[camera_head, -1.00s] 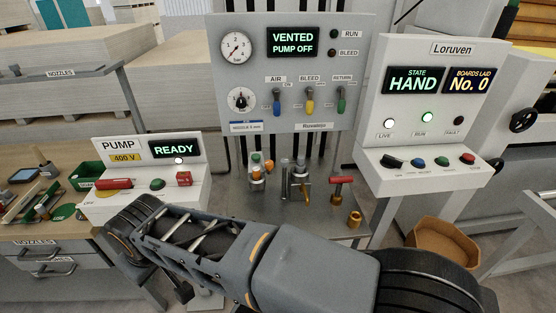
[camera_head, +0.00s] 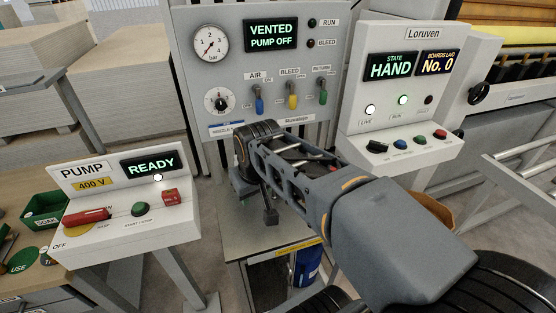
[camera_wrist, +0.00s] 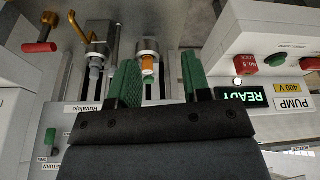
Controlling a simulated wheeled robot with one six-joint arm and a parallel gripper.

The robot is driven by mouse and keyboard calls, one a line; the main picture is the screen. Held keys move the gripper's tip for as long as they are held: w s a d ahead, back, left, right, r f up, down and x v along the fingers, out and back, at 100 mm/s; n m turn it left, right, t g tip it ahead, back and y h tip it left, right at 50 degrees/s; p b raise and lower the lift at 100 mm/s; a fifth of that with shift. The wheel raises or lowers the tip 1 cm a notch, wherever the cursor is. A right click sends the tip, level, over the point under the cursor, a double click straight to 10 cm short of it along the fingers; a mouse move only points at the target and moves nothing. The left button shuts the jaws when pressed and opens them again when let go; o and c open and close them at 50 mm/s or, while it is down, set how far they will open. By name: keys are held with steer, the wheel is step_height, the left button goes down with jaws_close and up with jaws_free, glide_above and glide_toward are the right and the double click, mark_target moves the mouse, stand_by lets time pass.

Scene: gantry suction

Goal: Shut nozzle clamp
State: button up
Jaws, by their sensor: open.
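My gripper (camera_wrist: 162,80) is open, its two green fingers apart in the wrist view. Just beyond the fingertips is a round metal fitting with an orange nozzle-like piece (camera_wrist: 149,61); I see nothing held and cannot tell whether a finger touches it. Beside it to the left is a metal fitting with a yellow-brown bent lever (camera_wrist: 80,34), which may be the nozzle clamp; its label is not visible. In the head view my arm hides these fittings.
The grey valve panel (camera_head: 267,77) reads VENTED, PUMP OFF, with blue, yellow and green levers. The pump box (camera_head: 125,197) reads READY at left. The Loruven console (camera_head: 396,90) reads HAND at right. The bench plate (camera_head: 245,240) has bare room in front.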

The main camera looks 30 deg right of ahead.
steer(key=w+d+r+g+p, duration=0.1)
steer(key=w+d+r+g, duration=0.1)
steer(key=w+d, duration=0.5)
steer(key=w+d+r+g+p, duration=0.1)
steer(key=w+d+r, duration=0.25)
steer(key=w, duration=0.65)
steer(key=shift+y, duration=0.3)
step_height(320, 180, down, 14)
steer(key=shift+w+a+f+p, duration=0.1)
steer(key=shift+a+p, duration=0.05)
steer(key=shift+p, duration=0.5)
steer(key=shift+c, duration=0.2)
steer(key=c, duration=0.6)
